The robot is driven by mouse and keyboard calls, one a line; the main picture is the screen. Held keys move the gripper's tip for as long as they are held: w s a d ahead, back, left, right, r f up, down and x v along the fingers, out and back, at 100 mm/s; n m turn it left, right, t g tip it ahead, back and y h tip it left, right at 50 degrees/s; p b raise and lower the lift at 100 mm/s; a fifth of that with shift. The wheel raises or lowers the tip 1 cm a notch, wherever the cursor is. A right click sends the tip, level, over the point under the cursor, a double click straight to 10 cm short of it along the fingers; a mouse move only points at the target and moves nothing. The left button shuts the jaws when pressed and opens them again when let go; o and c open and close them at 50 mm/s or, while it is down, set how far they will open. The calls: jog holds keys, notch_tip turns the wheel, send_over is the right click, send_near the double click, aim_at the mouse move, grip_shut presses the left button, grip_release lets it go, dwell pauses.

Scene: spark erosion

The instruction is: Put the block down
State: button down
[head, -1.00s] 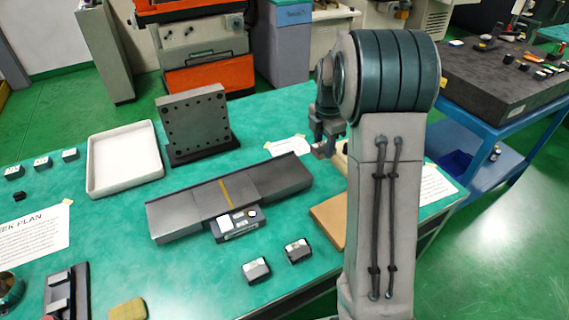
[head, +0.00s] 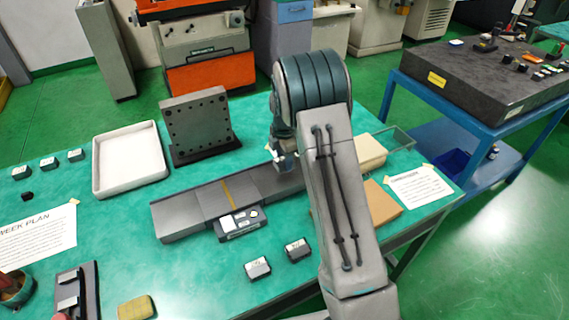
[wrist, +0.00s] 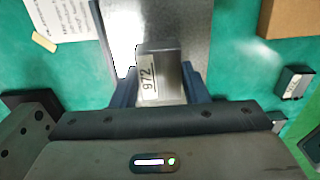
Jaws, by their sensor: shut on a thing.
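My gripper (head: 284,163) is over the right end of the long grey plate (head: 180,214) on the green table in the head view. In the wrist view my gripper (wrist: 160,88) is shut on a small grey metal block (wrist: 173,70) with a label reading 972. The block sits between the two dark blue fingers. The grey plate (wrist: 190,22) shows beyond the block. I cannot tell whether the block touches the plate. In the head view the block is not clear behind my arm.
A device with a display (head: 240,222) stands against the plate's front edge. Two small labelled blocks (head: 258,268) (head: 298,250) stand in front. A white tray (head: 131,162) and a dark drilled angle plate (head: 197,125) stand behind. A brown board (head: 381,204) lies right.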

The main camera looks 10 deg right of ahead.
jog(key=shift+f+p, duration=0.3)
jog(key=shift+f, duration=1.1)
jog(key=shift+f, duration=0.1)
jog(key=shift+f, duration=0.15)
jog(key=c, duration=0.8)
grip_release()
jog(key=shift+c, duration=0.2)
jog(key=shift+r, duration=0.2)
